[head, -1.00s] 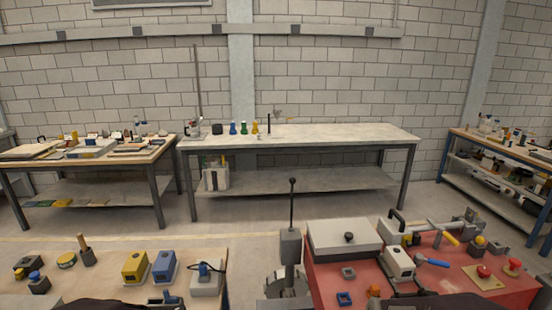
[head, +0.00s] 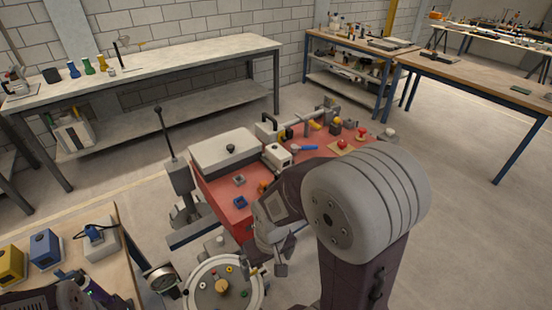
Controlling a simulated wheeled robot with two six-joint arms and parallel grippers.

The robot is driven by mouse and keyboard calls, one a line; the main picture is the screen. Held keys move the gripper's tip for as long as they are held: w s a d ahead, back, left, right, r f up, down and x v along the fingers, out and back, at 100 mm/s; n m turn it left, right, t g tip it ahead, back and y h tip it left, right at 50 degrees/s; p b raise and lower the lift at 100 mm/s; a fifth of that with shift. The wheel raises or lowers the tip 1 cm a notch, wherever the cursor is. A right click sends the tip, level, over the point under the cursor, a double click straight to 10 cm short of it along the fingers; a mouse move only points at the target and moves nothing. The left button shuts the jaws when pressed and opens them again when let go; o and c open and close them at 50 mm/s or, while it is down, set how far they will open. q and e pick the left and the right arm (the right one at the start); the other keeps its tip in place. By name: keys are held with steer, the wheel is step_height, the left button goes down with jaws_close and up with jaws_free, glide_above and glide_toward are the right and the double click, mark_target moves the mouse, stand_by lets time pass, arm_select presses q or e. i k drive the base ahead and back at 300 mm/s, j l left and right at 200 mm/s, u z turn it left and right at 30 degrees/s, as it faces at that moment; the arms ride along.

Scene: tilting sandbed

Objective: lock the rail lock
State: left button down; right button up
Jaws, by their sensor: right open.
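I cannot pick out the rail lock with certainty. A tall lever with a dark knob (head: 160,112) stands on a grey post (head: 180,175) beside the red bench, with a dark rail-like bar at its foot (head: 190,236). My right gripper (head: 268,270) is open and empty, pointing down at the right edge of a round white-rimmed dish (head: 198,265). It is apart from the lever. My right arm hides the near part of the red bench. Part of my left arm shows at the bottom left corner, but its fingers do not.
The red bench (head: 214,188) carries a grey lidded box (head: 225,152), a white block (head: 278,155), a blue-handled tool (head: 304,148) and red knobs. A wooden table (head: 122,268) with yellow and blue blocks stands at left. Open floor lies to the right.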

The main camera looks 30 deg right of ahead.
mark_target(294, 147)
steer(key=z, duration=1.35)
